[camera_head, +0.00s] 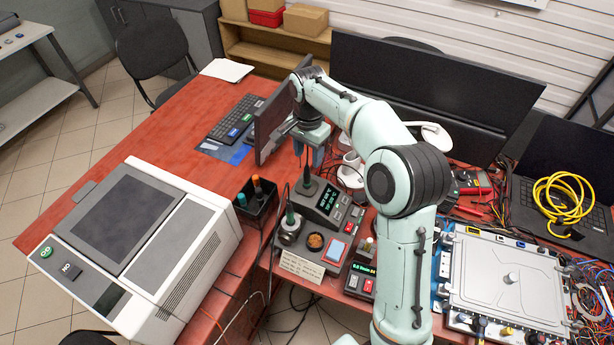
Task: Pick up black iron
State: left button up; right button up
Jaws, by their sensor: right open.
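A soldering station (334,203) with a lit display stands on the red table. A dark, cone-shaped iron handle (308,183) stands upright at its left side, with a thin cord rising from it. A second, dark green iron (290,216) stands in a round holder just in front. I cannot tell for certain which one is the black iron. My right gripper (310,157) hangs above the dark cone, open, with its fingers pointing down and nothing seen between them. Its fingertips are small and partly hidden. My left gripper is not in view.
A black bin (257,203) stands left of the irons, and a large white machine (140,250) fills the lower left. A monitor (274,118) and keyboard (235,117) are behind. A silver case (508,280) and loose cables crowd the right. The table's far left is clear.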

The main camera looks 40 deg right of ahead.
aim_at(308, 167)
notch_tip(308, 167, down, 4)
jog(key=shift+s+f, duration=0.1)
jog(key=shift+f, duration=0.15)
jog(key=f, duration=0.5)
jog(key=shift+w+f+b, duration=0.25)
jog(key=shift+f+b, duration=0.05)
jog(key=shift+b, duration=0.05)
grip_shut()
